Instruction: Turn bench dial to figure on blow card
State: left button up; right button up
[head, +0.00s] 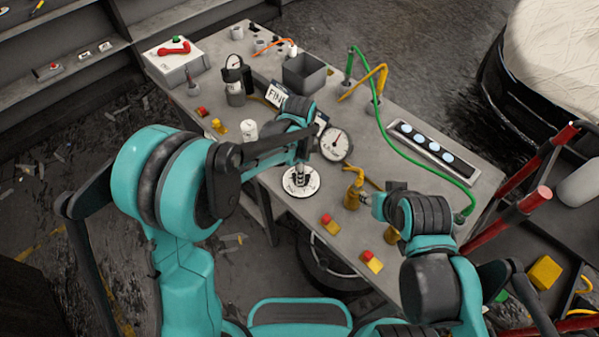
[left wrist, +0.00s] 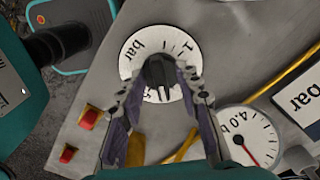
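The bench dial (head: 289,189) is a white disc with black print and a dark centre knob, near the table's front edge. In the left wrist view the dial (left wrist: 132,62) shows "bar" and a "1", and its knob (left wrist: 160,75) is dark. My left gripper (head: 299,171) points down over the dial; in the left wrist view its fingers (left wrist: 161,82) stand apart on either side of the knob. I cannot tell whether they touch it. A white card (left wrist: 303,98) reads "bar"; its figure is out of view. My right gripper (head: 370,201) is beside a yellow fitting; its fingers are unclear.
A round gauge (head: 335,144) with a red needle stands beside the dial. The yellow fitting (head: 352,192) and red-and-yellow blocks (head: 371,261) are near the front edge. A grey bin (head: 304,74), a "FINE" card (head: 277,94) and a green hose (head: 395,147) are farther back.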

pick_arm(q)
grip_shut()
jog(key=shift+n, duration=0.3)
jog(key=n, duration=0.3)
jog(key=shift+s+n, duration=0.1)
jog(key=shift+n, duration=0.2)
jog(key=n, duration=0.3)
jog(key=shift+n, duration=0.3)
jog(key=n, duration=0.4)
jog(key=shift+s+d, duration=0.15)
jog(key=shift+n+b, duration=0.3)
jog(key=shift+n, duration=1.7)
jog(key=shift+d, duration=0.1)
